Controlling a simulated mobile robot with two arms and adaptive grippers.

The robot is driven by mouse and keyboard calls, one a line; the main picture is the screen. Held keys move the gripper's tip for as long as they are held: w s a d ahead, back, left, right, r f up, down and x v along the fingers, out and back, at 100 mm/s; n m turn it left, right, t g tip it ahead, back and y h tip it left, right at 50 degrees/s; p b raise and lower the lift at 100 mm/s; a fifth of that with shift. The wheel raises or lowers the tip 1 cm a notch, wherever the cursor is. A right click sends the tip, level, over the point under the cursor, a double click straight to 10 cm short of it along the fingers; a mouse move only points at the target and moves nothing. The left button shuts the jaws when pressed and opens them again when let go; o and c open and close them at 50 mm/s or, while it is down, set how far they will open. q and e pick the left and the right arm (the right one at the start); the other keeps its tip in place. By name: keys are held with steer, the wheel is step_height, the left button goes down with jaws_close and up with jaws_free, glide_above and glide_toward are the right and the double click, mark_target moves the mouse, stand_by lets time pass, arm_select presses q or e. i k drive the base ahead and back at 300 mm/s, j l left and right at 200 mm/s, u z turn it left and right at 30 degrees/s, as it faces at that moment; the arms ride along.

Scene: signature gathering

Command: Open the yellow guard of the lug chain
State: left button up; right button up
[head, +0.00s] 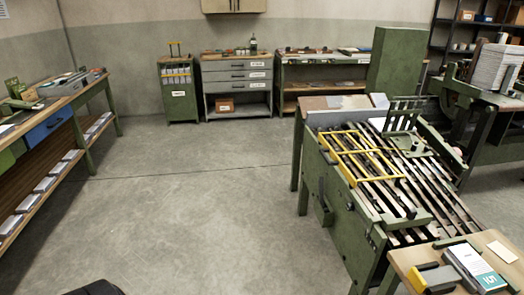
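The yellow guard (352,153) is a frame of thin bars on the lug chain (425,188), a green machine with long parallel rails at the right of the head view. The guard lies low over the far left part of the rails, roughly along their slope. I cannot make out its hinge or a handle. Neither of my grippers is recognisable in the head view, and both are well away from the guard. A dark shape at the bottom left edge is too cropped to identify.
Open concrete floor (200,190) lies left of the machine. A dark handle (324,203) sticks out from the machine's left side. A small wooden table (402,262) stands at its near end. A long workbench (60,95) runs along the left; cabinets (237,75) line the back wall.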

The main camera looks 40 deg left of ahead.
mark_target(337, 162)
steer(key=u, duration=0.85)
steer(key=i+j+u, duration=0.35)
steer(key=i+j, duration=0.45)
